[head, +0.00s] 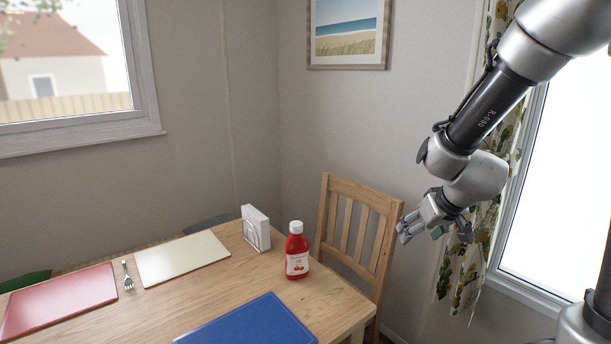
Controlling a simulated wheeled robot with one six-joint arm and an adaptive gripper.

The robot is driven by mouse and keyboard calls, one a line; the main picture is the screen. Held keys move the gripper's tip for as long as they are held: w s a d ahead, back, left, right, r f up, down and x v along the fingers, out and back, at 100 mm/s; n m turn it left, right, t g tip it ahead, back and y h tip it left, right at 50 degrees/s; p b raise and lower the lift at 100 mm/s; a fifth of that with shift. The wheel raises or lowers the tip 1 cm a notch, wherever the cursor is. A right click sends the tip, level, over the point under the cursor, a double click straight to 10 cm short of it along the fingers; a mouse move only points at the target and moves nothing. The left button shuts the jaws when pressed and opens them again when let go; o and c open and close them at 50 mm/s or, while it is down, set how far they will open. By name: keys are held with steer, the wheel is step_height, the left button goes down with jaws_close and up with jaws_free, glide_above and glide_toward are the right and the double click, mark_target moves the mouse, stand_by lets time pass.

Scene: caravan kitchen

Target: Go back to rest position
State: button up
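My gripper (436,232) hangs in the air at the right, at the end of my raised arm. It is in front of the flowered curtain and to the right of the wooden chair. Its fingers look spread apart, and I see no object clearly held between them. Small dark green patches show at the fingers; I cannot tell whether they are finger pads. The gripper is apart from the table (120,318) and from everything on it.
The curtain (470,262) and window (560,180) are close to my arm.

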steer(key=s+d+r, duration=0.2)
steer(key=s+r, duration=0.2)
steer(key=s, duration=0.4)
steer(key=s+d+r+m+g+h, duration=0.1)
steer(key=s+d+r, duration=0.2)
steer(key=s+r, duration=0.2)
steer(key=s+d+r+m+g, duration=0.1)
steer(key=s+d+r, duration=0.2)
steer(key=s, duration=0.7)
steer(key=shift+s+r+h, duration=0.3)
steer(key=shift+s+r, duration=0.05)
steer(key=shift+r, duration=0.3)
